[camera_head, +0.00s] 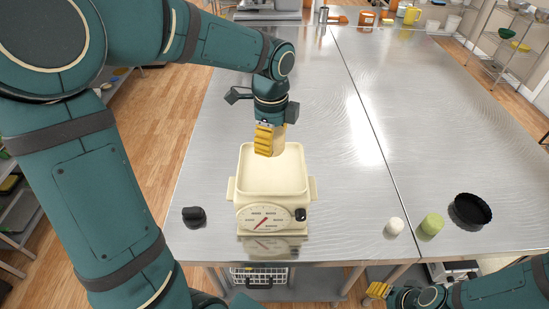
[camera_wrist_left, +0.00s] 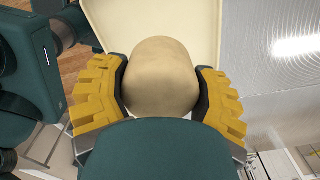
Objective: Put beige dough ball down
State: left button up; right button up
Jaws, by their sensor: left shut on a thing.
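My left gripper (camera_head: 270,140) is shut on the beige dough ball (camera_wrist_left: 162,78). In the left wrist view the ball sits between the two yellow-padded fingers. In the head view the ball is mostly hidden behind the gripper. The gripper is over the far part of the cream kitchen scale (camera_head: 272,180), which has a square tray and a round dial at its front. I cannot tell whether the ball touches the tray. My right gripper (camera_head: 378,290) is low at the right, beyond the table's front edge; its opening is unclear.
A white ball (camera_head: 394,227), a green dough piece (camera_head: 432,225) and a black round tin (camera_head: 470,211) are at the front right of the steel table (camera_head: 330,120). A small black object (camera_head: 194,216) lies left of the scale. Cups and jars stand at the back.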

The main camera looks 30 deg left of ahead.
aim_at(272, 168)
pick_arm(q)
jog(key=shift+f, duration=3.4)
jog(key=shift+f, duration=0.1)
jog(key=o, duration=1.3)
jog(key=shift+o, duration=0.2)
notch_tip(272, 168, up, 12)
jog(key=shift+r+p, duration=0.15)
jog(key=shift+p, duration=0.15)
